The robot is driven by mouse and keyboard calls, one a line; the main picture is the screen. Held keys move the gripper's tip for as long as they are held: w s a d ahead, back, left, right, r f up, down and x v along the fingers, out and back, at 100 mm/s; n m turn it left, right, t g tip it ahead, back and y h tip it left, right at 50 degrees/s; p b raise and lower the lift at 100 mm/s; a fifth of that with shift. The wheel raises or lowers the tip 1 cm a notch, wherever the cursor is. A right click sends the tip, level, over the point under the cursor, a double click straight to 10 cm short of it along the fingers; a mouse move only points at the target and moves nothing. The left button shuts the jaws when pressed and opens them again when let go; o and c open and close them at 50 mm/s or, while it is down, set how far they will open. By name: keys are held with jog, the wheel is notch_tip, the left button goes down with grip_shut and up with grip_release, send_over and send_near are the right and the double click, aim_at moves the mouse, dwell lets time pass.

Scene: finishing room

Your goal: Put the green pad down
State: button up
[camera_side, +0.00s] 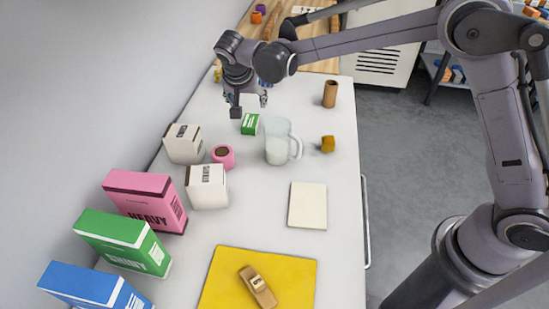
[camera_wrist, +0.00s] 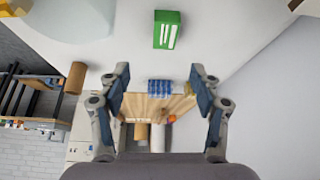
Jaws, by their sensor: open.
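The green pad (camera_side: 250,124), a small green block with a white marking, rests on the white table near its far part. It also shows in the wrist view (camera_wrist: 167,30), at the top and beyond my fingertips. My gripper (camera_side: 250,99) is above the table, just behind the pad in the side view. In the wrist view my gripper (camera_wrist: 160,78) has its two fingers spread wide with nothing held between them. The pad appears apart from both fingers.
A clear jug (camera_side: 278,142) stands right beside the pad. A pink mug (camera_side: 223,157), white cartons (camera_side: 207,187) and a brown cylinder (camera_side: 330,94) are nearby. Large pink, green and blue boxes line the left wall. A yellow mat (camera_side: 295,270) holds a brown brush-like item. A pale flat block (camera_side: 308,205) lies mid-table.

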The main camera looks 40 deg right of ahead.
jog(key=s+d+r+n+y, duration=0.1)
jog(key=s+d+r+n, duration=0.1)
jog(key=s+d+r, duration=0.45)
jog(key=s+d+n+t+y, duration=0.1)
jog(key=s+d+n, duration=0.2)
jog(key=s, duration=0.8)
jog(key=s+d+f+n+t+y, duration=0.1)
jog(key=s+d+n, duration=0.2)
jog(key=s, duration=0.8)
jog(key=shift+s+d+t+y, duration=0.3)
jog(key=shift+d+t+y, duration=0.1)
jog(key=shift+d, duration=0.15)
